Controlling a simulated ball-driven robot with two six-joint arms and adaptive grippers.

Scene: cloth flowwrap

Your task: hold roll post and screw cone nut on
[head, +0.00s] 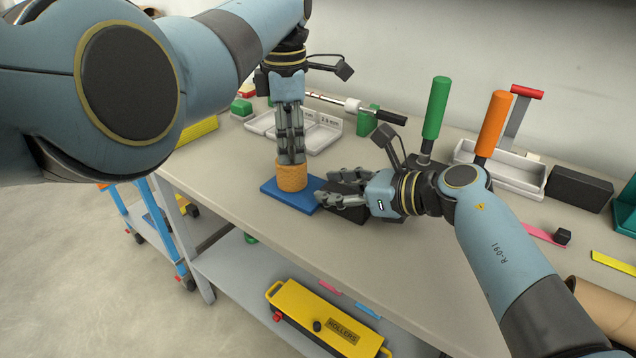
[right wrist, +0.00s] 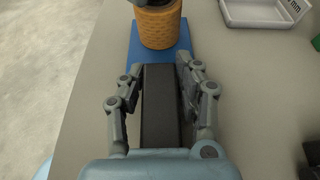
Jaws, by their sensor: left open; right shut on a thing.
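An orange knurled cylinder (head: 291,178), apparently the cone nut, stands upright on a blue base plate (head: 283,196). It also shows at the top of the right wrist view (right wrist: 159,28). My left gripper (head: 291,158) points straight down at the cylinder's top, its fingers open. Whether they touch it is unclear. My right gripper (head: 335,188) lies low and is shut on a black block (head: 347,212) joined to or touching the blue plate. In the right wrist view the block (right wrist: 160,105) runs between both fingers. I cannot make out a separate roll post; the cylinder and left gripper may hide it.
White trays (head: 315,138) and a green block (head: 367,123) stand behind. A green handle (head: 436,107) and an orange handle (head: 492,124) stand upright at the back right, by another white tray (head: 500,167) and a black box (head: 580,188). Bare table lies in front of my right gripper.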

